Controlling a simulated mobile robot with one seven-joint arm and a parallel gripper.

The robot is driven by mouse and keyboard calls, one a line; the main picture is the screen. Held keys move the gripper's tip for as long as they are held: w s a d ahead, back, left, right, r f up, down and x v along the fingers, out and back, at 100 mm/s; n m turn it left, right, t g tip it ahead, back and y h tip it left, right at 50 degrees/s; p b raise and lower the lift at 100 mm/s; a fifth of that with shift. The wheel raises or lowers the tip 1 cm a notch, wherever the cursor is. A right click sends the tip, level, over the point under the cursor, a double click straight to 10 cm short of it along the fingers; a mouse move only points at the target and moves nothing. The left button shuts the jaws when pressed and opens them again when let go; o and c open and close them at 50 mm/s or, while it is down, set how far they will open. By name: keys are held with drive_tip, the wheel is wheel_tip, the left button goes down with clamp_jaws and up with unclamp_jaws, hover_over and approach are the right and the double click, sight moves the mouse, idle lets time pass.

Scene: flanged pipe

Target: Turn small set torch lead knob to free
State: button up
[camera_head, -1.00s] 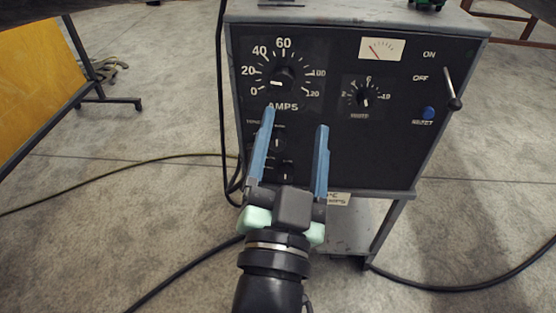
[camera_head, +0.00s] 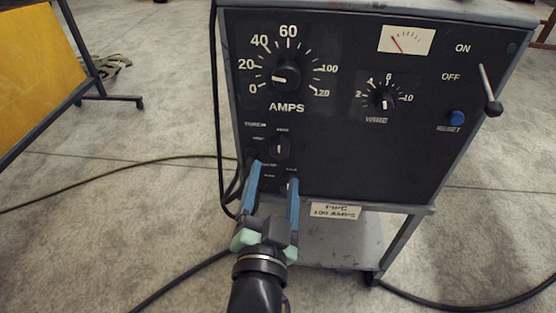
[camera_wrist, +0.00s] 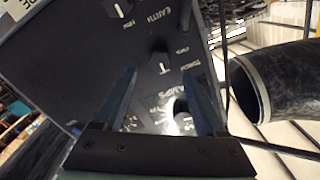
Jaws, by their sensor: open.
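The torch lead knob (camera_head: 280,148) is a small black knob with a white pointer line, beside the TORCH lettering on the dark panel. Its line looks about upright in the head view. It also shows in the wrist view (camera_wrist: 160,62), between and just beyond the fingertips. My gripper (camera_head: 275,171) is open, with one blue finger on each side and nothing held. In the head view its tips are just below the torch knob; contact cannot be told. A second small knob (camera_head: 292,187) is partly hidden by the right finger; it appears beside EARTH in the wrist view (camera_wrist: 118,8).
The large AMPS dial (camera_head: 286,76) and WIRE dial (camera_head: 383,98) are above the small knobs. A lever (camera_head: 492,103) sticks out at right near the blue reset button (camera_head: 456,118). Dark cables hang down the welder's left side. A dark tube (camera_wrist: 285,80) is at right in the wrist view.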

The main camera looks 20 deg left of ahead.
sight(279, 153)
drive_tip(key=shift+b+x, duration=0.85)
drive_tip(key=shift+x, duration=2.2)
clamp_jaws()
